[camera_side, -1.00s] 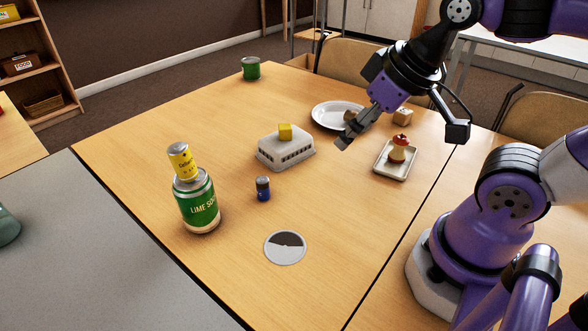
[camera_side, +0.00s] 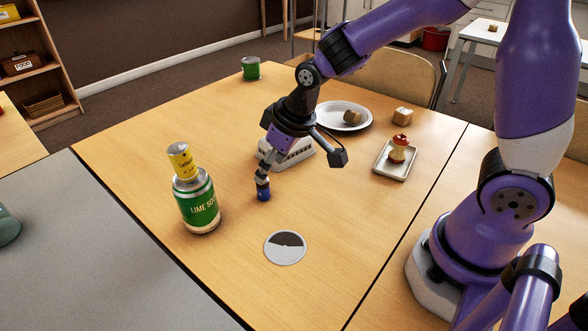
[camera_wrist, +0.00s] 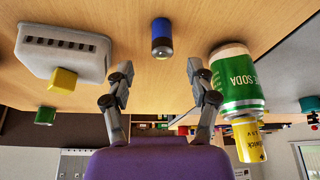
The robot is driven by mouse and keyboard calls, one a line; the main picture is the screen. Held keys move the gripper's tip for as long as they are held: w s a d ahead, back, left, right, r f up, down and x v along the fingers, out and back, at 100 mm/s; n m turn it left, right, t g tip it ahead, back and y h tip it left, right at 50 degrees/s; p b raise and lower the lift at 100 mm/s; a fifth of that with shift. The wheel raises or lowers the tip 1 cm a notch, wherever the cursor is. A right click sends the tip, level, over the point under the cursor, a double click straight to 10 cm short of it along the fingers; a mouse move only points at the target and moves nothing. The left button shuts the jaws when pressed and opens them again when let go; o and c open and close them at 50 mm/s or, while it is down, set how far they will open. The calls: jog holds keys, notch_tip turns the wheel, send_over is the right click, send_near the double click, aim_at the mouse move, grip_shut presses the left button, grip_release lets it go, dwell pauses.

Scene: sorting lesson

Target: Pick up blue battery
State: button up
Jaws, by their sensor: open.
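The blue battery (camera_side: 263,194), blue with a dark upper part, stands upright on the wooden table. I cannot tell from the side view whether a finger touches the battery.
A lime soda can (camera_side: 198,204) with a yellow battery (camera_side: 181,160) on top stands left. A grey vented box (camera_side: 296,155) is just behind my gripper; a yellow cube (camera_wrist: 63,81) rests on it. A round disc (camera_side: 284,247) lies in front. A tray (camera_side: 384,170) with an apple core is right.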

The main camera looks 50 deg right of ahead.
aim_at(263, 188)
jog(key=shift+x, duration=3.1)
jog(key=shift+a+r, duration=0.1)
jog(key=shift+a, duration=0.05)
grip_shut()
